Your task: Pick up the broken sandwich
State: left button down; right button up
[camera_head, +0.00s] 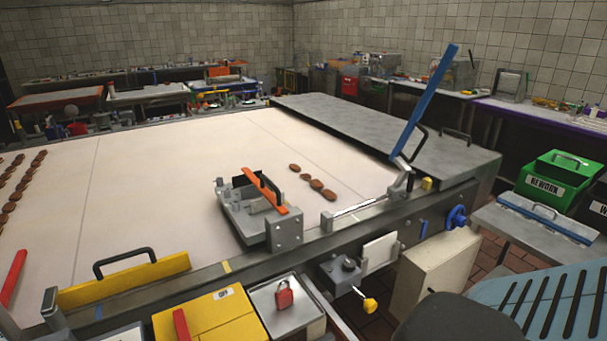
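Several small brown sandwiches lie on the pale belt (150,190). A short, uneven line of them (316,184) lies right of the grey device with an orange bar (262,190). Two rows of brown sandwiches (22,187) lie at the belt's left edge. They are too small to tell which one is broken.
A green bin marked REWORK (546,188) stands at the right. A raised blue lever (425,100), a yellow guard with a black handle (125,280), a yellow box (208,318) and a red padlock (284,296) line the near side.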

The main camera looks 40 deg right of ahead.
aim_at(306, 177)
jog(key=l+u, duration=0.2)
jog(key=l, duration=2.65)
